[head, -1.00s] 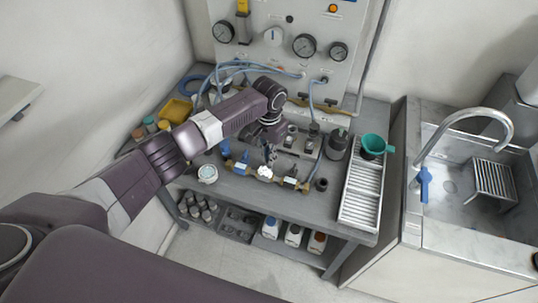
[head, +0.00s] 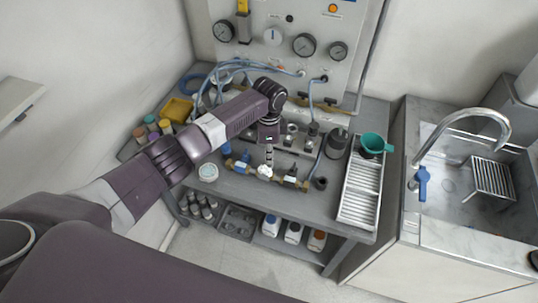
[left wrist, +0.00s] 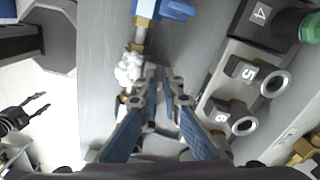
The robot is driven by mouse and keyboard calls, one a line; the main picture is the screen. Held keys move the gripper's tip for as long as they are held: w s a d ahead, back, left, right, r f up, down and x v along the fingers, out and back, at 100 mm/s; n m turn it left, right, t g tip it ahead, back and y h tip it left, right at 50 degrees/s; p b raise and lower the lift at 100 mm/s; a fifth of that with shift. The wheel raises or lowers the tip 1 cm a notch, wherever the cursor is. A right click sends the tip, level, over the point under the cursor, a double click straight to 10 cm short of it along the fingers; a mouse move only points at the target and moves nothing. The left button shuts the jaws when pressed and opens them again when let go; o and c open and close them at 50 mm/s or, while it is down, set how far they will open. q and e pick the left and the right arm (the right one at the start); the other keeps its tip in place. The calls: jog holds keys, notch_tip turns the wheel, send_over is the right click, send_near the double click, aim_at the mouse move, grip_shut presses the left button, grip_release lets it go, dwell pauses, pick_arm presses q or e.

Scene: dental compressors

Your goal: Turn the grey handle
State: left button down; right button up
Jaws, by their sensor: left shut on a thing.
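My left gripper (head: 269,165) points down at the brass pipe line near the front of the grey bench. In the left wrist view my left gripper (left wrist: 165,82) has its blue-padded fingers closed together over the line. They are shut on the grey handle (left wrist: 163,80), which is mostly hidden between the fingers. A lumpy white part (head: 264,173) sits on the line beside the fingertips; it also shows in the left wrist view (left wrist: 128,68). My right gripper (left wrist: 44,102) shows small at the left of the wrist view, fingers apart and empty.
A blue valve handle (left wrist: 178,9) is farther along the line. Numbered blocks (left wrist: 243,70) with ring fittings stand beside it. A gauge panel (head: 287,75) and blue hoses are behind. A white slatted tray (head: 361,192) and a sink (head: 455,190) are to the right.

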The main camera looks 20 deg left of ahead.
pick_arm(q)
jog(key=m, duration=0.3)
jog(key=shift+m, duration=0.3)
jog(key=shift+r, duration=0.1)
dwell(0.4)
jog(key=c, duration=2.1)
grip_release()
notch_tip(320, 180, up, 12)
